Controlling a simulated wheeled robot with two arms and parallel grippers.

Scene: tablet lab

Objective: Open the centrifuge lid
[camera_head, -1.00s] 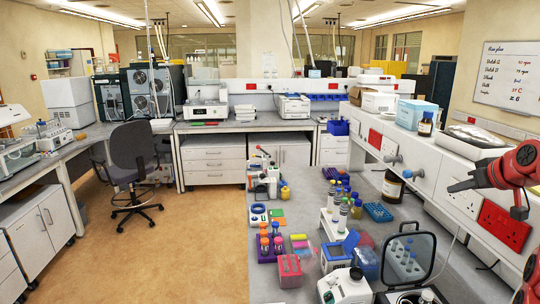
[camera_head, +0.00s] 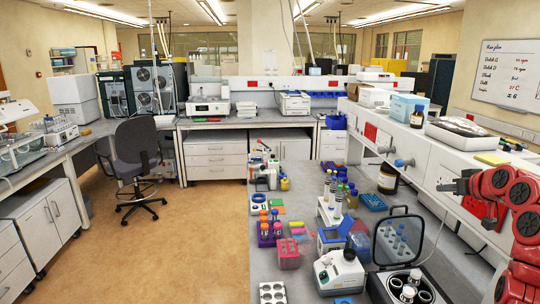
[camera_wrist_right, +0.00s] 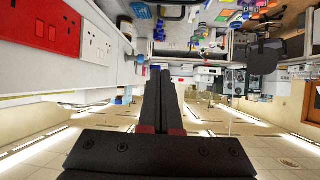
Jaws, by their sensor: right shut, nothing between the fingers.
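The centrifuge (camera_head: 378,288) sits on the near bench at the bottom right of the head view, with its round bowl facing up and small white-topped pieces inside. Its lid (camera_head: 423,236), a clear panel in a dark frame, stands raised behind the bowl. Blue-capped tubes show through or on the panel. My right gripper (camera_head: 446,187) is at the right, above and to the right of the lid and apart from it, by the wall sockets. In the right wrist view its dark fingers (camera_wrist_right: 160,75) are together and empty. My left gripper is not in view.
A white device (camera_head: 340,272) stands just left of the centrifuge. Tube racks (camera_head: 268,238), a pink box (camera_head: 289,254) and a brown bottle (camera_head: 388,180) are also on the bench. A white shelf unit (camera_head: 415,150) with red socket plates runs along the right side.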

